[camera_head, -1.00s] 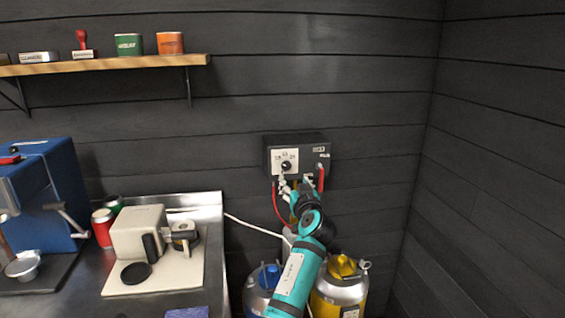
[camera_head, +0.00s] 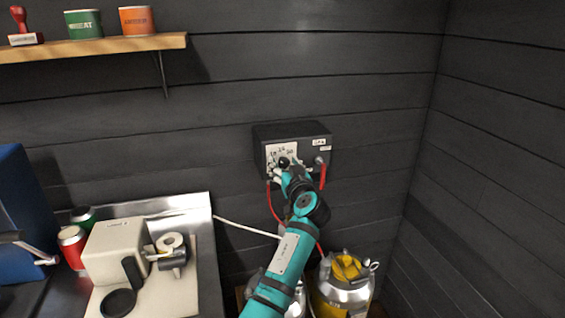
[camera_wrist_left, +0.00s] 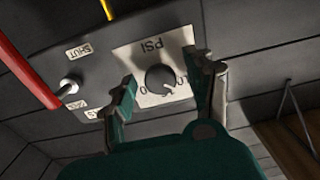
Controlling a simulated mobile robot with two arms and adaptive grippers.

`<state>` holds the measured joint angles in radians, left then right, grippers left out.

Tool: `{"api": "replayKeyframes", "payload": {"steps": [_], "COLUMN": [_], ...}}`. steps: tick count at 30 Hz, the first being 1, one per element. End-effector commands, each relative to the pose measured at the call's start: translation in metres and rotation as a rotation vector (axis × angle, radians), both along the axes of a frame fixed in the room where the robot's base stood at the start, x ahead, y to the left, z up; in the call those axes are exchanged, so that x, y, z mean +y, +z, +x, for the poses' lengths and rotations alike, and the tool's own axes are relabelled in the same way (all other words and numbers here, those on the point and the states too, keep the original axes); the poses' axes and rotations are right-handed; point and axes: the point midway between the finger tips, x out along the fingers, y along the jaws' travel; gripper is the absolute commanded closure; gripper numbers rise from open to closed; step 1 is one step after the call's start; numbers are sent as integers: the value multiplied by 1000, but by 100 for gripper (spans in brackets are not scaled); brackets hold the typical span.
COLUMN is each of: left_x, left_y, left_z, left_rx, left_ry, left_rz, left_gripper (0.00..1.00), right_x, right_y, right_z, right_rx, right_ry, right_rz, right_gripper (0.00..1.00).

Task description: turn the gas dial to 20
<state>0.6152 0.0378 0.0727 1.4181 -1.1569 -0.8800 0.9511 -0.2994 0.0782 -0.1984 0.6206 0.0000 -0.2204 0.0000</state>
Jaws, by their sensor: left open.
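The gas dial is a dark round knob (camera_wrist_left: 160,78) on a white PSI scale plate (camera_wrist_left: 150,50), seen upside down in the left wrist view. A pointer mark shows on the knob, but I cannot read its exact setting. In the head view the dial (camera_head: 284,162) sits on the black gas box (camera_head: 300,133) on the wall. My left gripper (camera_wrist_left: 162,85) is open, one finger on each side of the knob, with gaps between fingers and knob. In the head view the left gripper (camera_head: 282,171) partly covers the plate's lower part. My right gripper is not in view.
A counter with a beige machine (camera_head: 112,250) is at left, under a wooden shelf (camera_head: 90,46).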

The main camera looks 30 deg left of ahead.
Motion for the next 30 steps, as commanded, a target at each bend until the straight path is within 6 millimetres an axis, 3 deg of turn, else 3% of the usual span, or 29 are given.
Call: {"api": "replayKeyframes", "payload": {"steps": [5,17,30], "left_x": [0,0,0], "left_y": [0,0,0], "left_z": [0,0,0], "left_rx": [1,0,70], "left_ry": [0,0,0], "left_rz": [-1,0,61], "left_gripper": [48,100,100], "right_x": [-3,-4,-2], "right_y": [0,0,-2], "right_z": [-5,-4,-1], "right_rx": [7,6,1], "right_ry": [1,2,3], "right_rz": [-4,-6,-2], "right_gripper": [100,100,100]}}
